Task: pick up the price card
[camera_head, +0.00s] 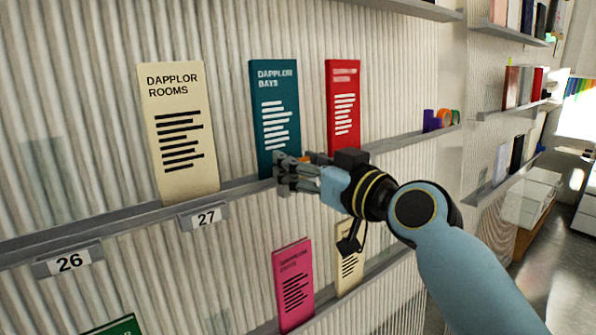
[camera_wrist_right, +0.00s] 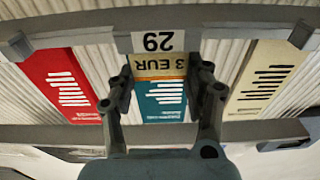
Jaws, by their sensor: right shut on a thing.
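The price card (camera_wrist_right: 158,65) is a small tan card reading "3 EUR", upside down in the right wrist view. It sits between the two fingers of my right gripper (camera_wrist_right: 162,74), just by the shelf label "29" (camera_wrist_right: 158,42). The gripper is shut on it. In the head view my right gripper (camera_head: 284,172) is at the shelf edge, in front of the foot of the teal leaflet (camera_head: 275,105). A small orange patch shows at its fingers there, but most of the card is hidden. My left gripper is not in view.
The grey shelf (camera_head: 120,222) carries a cream leaflet (camera_head: 180,135) and a red leaflet (camera_head: 343,100) on either side of the teal one. Labels "26" (camera_head: 70,262) and "27" (camera_head: 206,217) hang on its edge. A pink leaflet (camera_head: 293,285) stands below.

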